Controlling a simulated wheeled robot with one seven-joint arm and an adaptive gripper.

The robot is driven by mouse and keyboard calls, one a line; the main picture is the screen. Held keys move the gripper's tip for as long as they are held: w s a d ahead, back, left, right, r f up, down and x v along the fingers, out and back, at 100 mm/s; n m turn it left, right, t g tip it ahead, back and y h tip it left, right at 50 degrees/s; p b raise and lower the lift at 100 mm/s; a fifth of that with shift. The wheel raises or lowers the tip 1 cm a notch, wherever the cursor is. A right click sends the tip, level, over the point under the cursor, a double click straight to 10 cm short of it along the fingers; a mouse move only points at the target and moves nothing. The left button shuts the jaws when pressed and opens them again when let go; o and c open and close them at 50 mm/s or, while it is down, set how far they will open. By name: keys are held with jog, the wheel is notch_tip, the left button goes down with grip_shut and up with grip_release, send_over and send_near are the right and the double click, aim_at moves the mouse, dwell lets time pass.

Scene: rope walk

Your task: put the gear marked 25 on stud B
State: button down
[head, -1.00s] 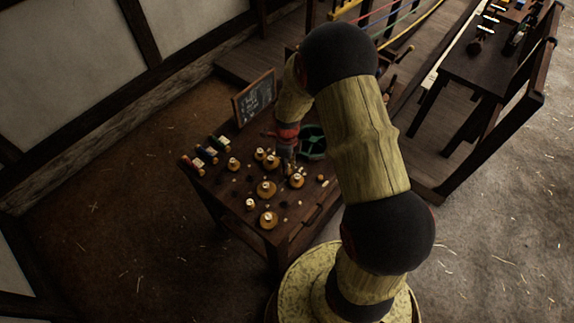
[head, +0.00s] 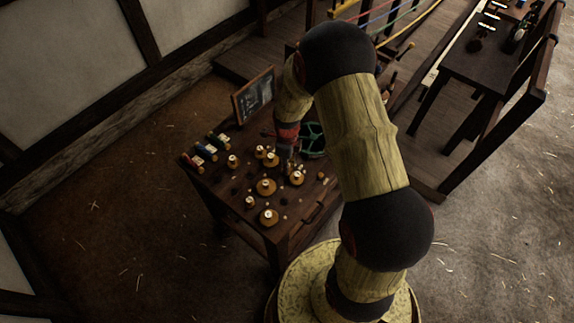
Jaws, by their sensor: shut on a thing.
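Several small tan wooden gears with pale hubs stand on the dark table (head: 228,213) in the head view. One gear is at the near edge (head: 268,216), one in the middle (head: 266,187), and one (head: 297,178) lies right by my gripper's tip. Their markings are too small to read, so I cannot tell which is 25. Small pegs show among them, but stud B's letter is not readable. My gripper (head: 287,167) points down low over the table's far right part. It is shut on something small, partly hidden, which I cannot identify.
A dark chalkboard (head: 253,96) stands at the table's back edge. A green spoked wheel (head: 314,139) is just right of my gripper, partly behind my arm. Several coloured spools (head: 205,152) lie at the left edge. A wooden frame with coloured ropes (head: 400,20) stands behind.

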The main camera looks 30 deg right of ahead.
jog(key=shift+f+b, duration=0.3)
jog(key=shift+f, duration=0.15)
dwell(0.4)
jog(key=c, duration=1.8)
grip_release()
jog(key=shift+o, duration=0.8)
jog(key=shift+r+p, duration=2.75)
jog(key=shift+r, duration=1.3)
